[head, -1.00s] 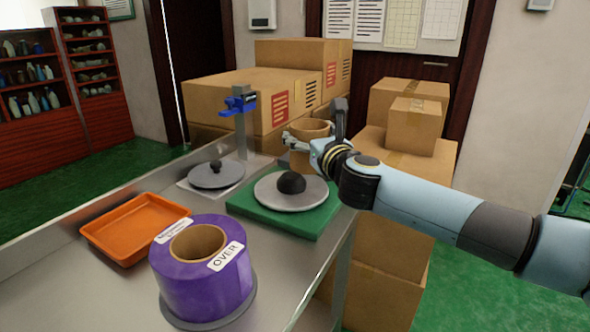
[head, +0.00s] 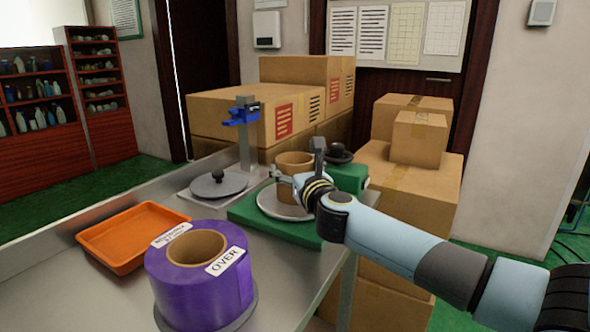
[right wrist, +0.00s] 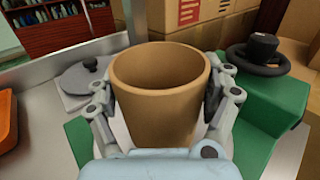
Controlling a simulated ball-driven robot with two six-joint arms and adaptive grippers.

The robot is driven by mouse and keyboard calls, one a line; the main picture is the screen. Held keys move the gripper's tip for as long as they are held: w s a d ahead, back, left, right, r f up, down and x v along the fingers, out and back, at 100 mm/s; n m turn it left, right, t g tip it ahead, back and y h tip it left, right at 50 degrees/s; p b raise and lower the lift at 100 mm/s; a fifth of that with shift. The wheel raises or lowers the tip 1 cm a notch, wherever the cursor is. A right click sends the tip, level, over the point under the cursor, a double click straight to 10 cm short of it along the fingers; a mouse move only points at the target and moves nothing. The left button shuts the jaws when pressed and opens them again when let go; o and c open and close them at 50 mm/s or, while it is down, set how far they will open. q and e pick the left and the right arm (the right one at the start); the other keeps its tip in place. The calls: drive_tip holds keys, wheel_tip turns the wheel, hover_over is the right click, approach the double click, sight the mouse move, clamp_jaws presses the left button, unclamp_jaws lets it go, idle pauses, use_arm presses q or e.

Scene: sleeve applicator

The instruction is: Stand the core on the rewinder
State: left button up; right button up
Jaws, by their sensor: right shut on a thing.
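The core, an open brown cardboard tube (head: 294,163), is upright above the grey disc (head: 268,205) of the green-based rewinder (head: 250,217). In the right wrist view the core (right wrist: 160,115) fills the middle, between the fingers. The disc's black centre hub is hidden, behind or inside the core. I cannot tell whether the core's lower edge touches the disc. My left gripper is not in view.
A purple roll (head: 190,288) labelled OVER stands at the table's front. An orange tray (head: 125,262) lies to its left. A second grey disc (head: 218,187) with a knob and a post with a blue clamp (head: 242,117) stand behind. Cardboard boxes (head: 240,125) are at the back.

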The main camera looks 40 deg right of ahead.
drive_tip(key=o, duration=1.1)
drive_tip(key=shift+s+r, duration=0.1)
drive_tip(key=shift+r, duration=0.05)
drive_tip(key=p+v, duration=0.1)
drive_tip(key=v, duration=1.1)
